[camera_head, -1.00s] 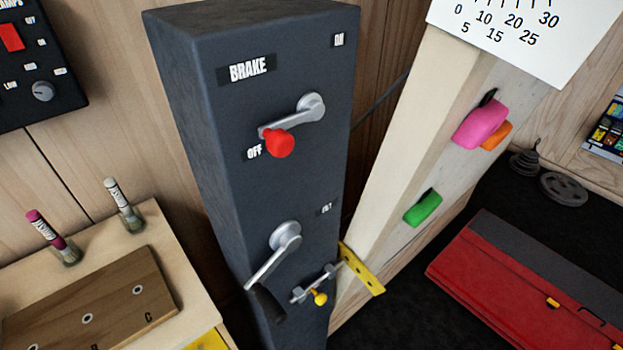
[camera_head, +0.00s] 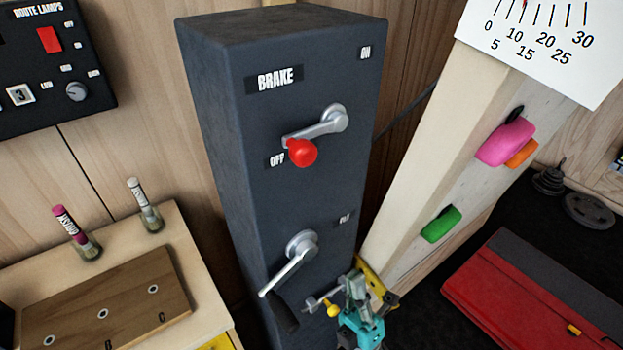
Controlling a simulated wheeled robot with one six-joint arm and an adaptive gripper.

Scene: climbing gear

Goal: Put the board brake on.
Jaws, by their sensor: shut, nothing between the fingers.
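The brake lever (camera_head: 320,130) is a grey metal arm with a red knob (camera_head: 302,152), on the front of a dark grey box (camera_head: 225,90). Its pivot is at the upper right and the knob points down-left, beside the OFF label (camera_head: 275,160). The BRAKE label (camera_head: 274,79) is above it and the ON label (camera_head: 365,53) is at the box's upper right. My gripper (camera_head: 357,285) shows at the bottom, low by the box's right edge. It is shut and empty, well below the brake lever and apart from it.
A yellow strip (camera_head: 372,282) and a tilted climbing board (camera_head: 440,200) stand right. A bench (camera_head: 188,235) with brushes is left. A red pad (camera_head: 540,290) lies right.

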